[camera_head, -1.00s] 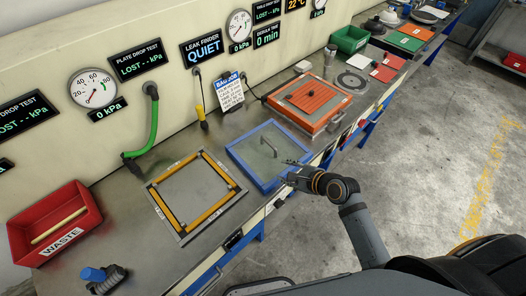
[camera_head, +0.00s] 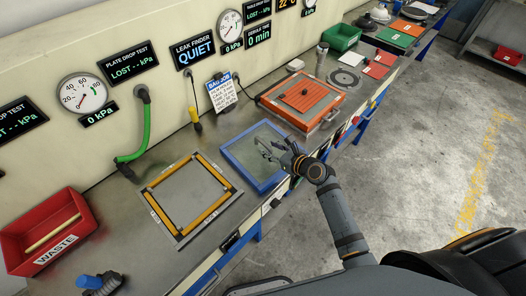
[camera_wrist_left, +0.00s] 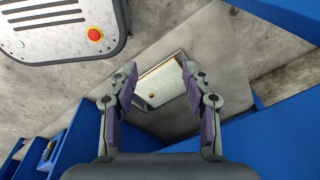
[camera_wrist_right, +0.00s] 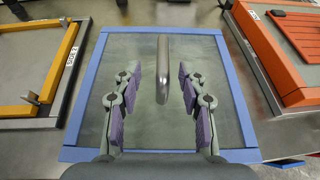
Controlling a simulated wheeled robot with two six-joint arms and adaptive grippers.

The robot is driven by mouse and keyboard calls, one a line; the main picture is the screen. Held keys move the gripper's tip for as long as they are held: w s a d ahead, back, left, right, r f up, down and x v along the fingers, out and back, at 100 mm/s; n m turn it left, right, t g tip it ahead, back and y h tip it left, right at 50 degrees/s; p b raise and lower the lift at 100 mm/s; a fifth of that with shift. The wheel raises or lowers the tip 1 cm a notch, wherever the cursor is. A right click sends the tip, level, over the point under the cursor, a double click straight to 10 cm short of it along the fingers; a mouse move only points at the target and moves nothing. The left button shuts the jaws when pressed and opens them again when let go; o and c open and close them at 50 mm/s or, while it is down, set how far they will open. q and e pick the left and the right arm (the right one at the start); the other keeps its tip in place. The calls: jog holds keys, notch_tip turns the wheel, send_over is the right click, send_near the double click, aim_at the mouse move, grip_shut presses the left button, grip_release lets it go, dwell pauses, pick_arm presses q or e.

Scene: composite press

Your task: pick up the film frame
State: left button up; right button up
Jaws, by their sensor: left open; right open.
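The film frame, a blue square frame (camera_head: 241,166) with a clear grey-green film and a metal bar handle, lies flat on the bench in the head view. It fills the middle of the right wrist view (camera_wrist_right: 84,88). My right gripper (camera_head: 272,150) is over the frame, open and empty. In the right wrist view, the handle (camera_wrist_right: 162,62) shows between its two fingers (camera_wrist_right: 160,82), apart from both; I cannot tell the height gap. My left gripper (camera_wrist_left: 160,72) is open and empty in the left wrist view, away from the frame; it is out of the head view.
A yellow-and-grey frame plate (camera_head: 187,232) lies left of the film frame, and an orange plate (camera_head: 303,97) on its right. A red waste bin (camera_head: 75,213) stands at the far left. A green hose (camera_head: 145,130) and a yellow-handled tool (camera_head: 195,117) are behind.

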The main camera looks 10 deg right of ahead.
aim_at(263, 142)
jog(key=x, duration=0.5)
jog(key=shift+w+d+r, duration=0.1)
jog(key=shift+w, duration=0.15)
jog(key=shift+s+r, duration=0.1)
jog(key=shift+s, duration=0.05)
jog(key=shift+c, duration=1.2)
grip_shut()
